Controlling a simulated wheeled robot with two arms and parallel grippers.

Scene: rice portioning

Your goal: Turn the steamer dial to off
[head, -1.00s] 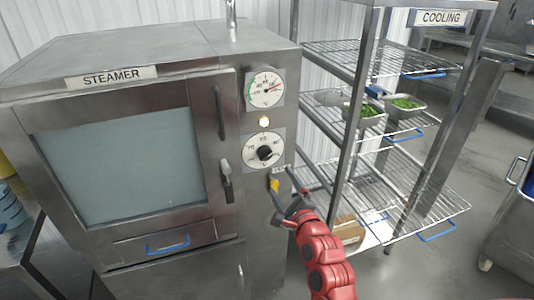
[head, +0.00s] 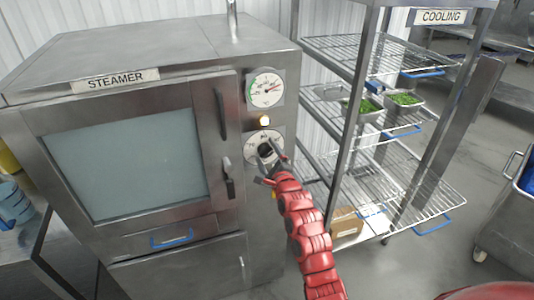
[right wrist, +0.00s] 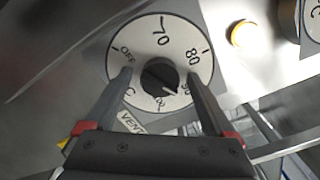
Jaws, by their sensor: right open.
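The steamer (head: 150,140) is a steel cabinet with a closed window door. Its dial (head: 252,146) is a white disc with a dark knob on the right-hand panel. In the right wrist view the dial plate (right wrist: 190,42) shows OFF, 70 and 80, and the black knob (right wrist: 158,74) has a white pointer mark toward the lower right, near a partly hidden number. My right gripper (head: 268,160) is open at the dial. In the right wrist view its fingers (right wrist: 160,84) lie either side of the knob; contact cannot be told. My left gripper is not in view.
A lit indicator lamp (head: 264,120) and a gauge (head: 265,90) sit above the dial. The door handle (head: 228,178) is left of it. The cooling rack (head: 357,110) with trays of green food (head: 405,99) stands close on the right.

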